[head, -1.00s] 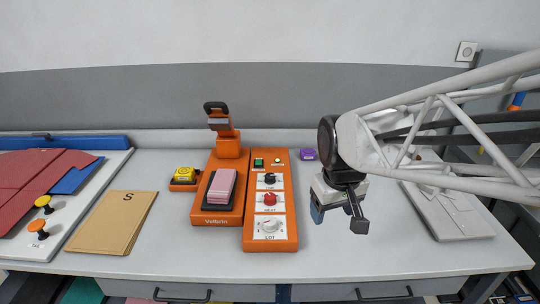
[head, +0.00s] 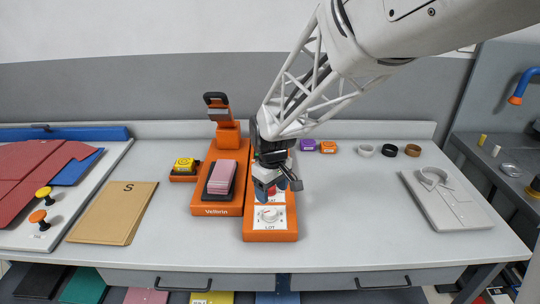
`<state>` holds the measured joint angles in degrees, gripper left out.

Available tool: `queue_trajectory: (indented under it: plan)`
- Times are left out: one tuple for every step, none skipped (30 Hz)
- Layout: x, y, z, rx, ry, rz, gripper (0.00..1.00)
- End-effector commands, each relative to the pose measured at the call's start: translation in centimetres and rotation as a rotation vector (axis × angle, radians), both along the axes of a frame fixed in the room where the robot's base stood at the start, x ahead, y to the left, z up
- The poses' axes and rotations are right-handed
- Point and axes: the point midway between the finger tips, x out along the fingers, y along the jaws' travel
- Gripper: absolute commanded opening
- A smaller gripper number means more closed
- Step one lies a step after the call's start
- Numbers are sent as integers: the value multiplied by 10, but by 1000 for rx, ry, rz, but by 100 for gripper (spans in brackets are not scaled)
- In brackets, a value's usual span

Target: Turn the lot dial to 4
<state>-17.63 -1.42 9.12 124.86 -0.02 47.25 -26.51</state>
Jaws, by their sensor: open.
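The lot dial (head: 270,215) is a round pale knob on a white plate marked LOT, at the near end of the orange control panel (head: 270,236). Its setting is too small to read. My gripper (head: 277,188) is open and hangs over the panel, just behind the lot dial and apart from it in the picture. It covers most of the red HEAT knob and the switches farther back on the panel.
Left of the panel stands the orange Velbrin press (head: 216,209) with pink pads (head: 223,176) on it. A yellow-topped orange block (head: 184,168) and a tan folder (head: 112,212) lie farther left. A grey board (head: 445,203) lies at right.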

Motion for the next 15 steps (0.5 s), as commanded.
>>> queue_trajectory:
  plan:
    - [2,3,-2,0,1,7,68]
    - [3,3,-2,-1,2,10,68]
    - [3,4,-3,-1,2,13,68]
    - [4,5,-4,-1,2,15,68]
    - [4,5,-4,0,3,16,68]
    - [4,5,-4,-1,4,16,68]
    - [4,5,-4,-1,4,16,68]
    - [4,5,-4,-1,4,16,68]
    - [4,5,-4,-1,4,16,68]
    - [4,5,-4,-1,4,16,68]
    - [4,5,-4,-1,4,15,68]
    - [4,5,-4,-1,4,15,68]
    - [4,5,-4,-1,4,15,68]
    - [4,5,-4,-1,4,15,68]
    - [4,5,-5,-1,4,15,68]
